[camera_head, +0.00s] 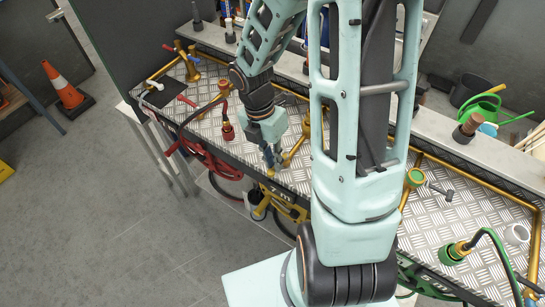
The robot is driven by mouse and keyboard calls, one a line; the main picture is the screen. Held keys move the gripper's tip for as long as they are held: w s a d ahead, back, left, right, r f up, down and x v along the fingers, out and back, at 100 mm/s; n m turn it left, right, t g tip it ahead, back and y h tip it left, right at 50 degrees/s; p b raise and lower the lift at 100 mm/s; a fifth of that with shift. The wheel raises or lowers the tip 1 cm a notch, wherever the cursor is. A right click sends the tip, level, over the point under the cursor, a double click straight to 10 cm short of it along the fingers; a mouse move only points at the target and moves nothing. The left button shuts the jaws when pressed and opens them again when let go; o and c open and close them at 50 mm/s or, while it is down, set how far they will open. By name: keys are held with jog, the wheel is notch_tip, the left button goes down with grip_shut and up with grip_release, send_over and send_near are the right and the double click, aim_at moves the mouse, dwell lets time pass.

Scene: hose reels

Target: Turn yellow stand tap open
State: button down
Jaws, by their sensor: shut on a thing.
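The yellow stand tap (294,153) stands on the metal tread-plate bench, partly hidden behind my arm. My gripper (271,158) points down at its left side, with the fingers shut on the tap's handle. The handle itself is mostly hidden by the fingers, so how far it is turned cannot be told. A yellow hose reel (286,204) marked "7 m" hangs at the bench front just below the gripper.
A red-handled tap with a red hose fitting (227,131) stands left of my gripper. A green tap (414,178) and a green hose fitting (455,252) are at the right. A traffic cone (67,93) stands on the open floor.

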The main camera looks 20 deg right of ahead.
dwell(0.4)
jog(key=c, duration=2)
grip_release()
jog(key=shift+r, duration=0.15)
jog(key=r, duration=0.4)
jog(key=w+a+r, duration=0.1)
jog(key=r, duration=0.6)
jog(key=shift+w+a+r, duration=0.25)
jog(key=shift+w+r, duration=0.05)
jog(key=shift+w, duration=0.05)
